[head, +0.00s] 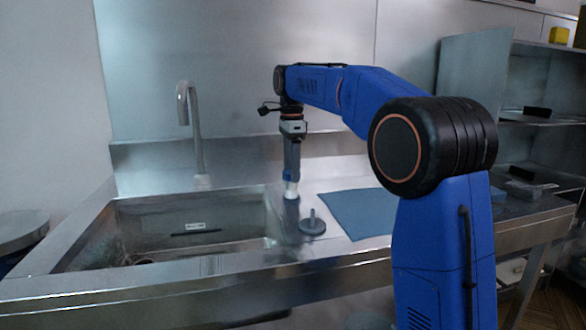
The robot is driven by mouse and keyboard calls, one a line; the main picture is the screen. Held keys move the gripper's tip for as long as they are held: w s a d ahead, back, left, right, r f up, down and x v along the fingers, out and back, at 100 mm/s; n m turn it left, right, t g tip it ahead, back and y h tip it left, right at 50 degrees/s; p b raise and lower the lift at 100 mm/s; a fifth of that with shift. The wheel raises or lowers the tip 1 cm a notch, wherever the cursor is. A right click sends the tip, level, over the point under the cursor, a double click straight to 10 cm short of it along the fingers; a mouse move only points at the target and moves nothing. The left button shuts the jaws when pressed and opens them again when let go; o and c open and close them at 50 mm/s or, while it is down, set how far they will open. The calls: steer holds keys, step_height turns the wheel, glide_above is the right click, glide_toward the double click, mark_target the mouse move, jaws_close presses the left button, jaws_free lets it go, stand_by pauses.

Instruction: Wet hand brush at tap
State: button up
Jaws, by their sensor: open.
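I cannot pick out the hand brush with certainty. A thin dark bar (196,232) shows against the sink's back wall, too small to name. No water stream shows at the tap.
A grey disc with an upright stem (312,225) lies on the counter in front of my gripper. A blue-grey cloth or mat (362,212) lies to its right. Shelves (545,120) with dark items stand at the right. A round bin or pot (20,232) stands at far left.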

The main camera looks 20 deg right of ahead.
steer(key=c, duration=1.1)
steer(key=shift+o, duration=0.2)
steer(key=shift+n, duration=0.3)
steer(key=n, duration=0.3)
steer(key=shift+n, duration=2.4)
steer(key=o, duration=1.1)
steer(key=shift+c, duration=0.2)
steer(key=shift+r, duration=0.1)
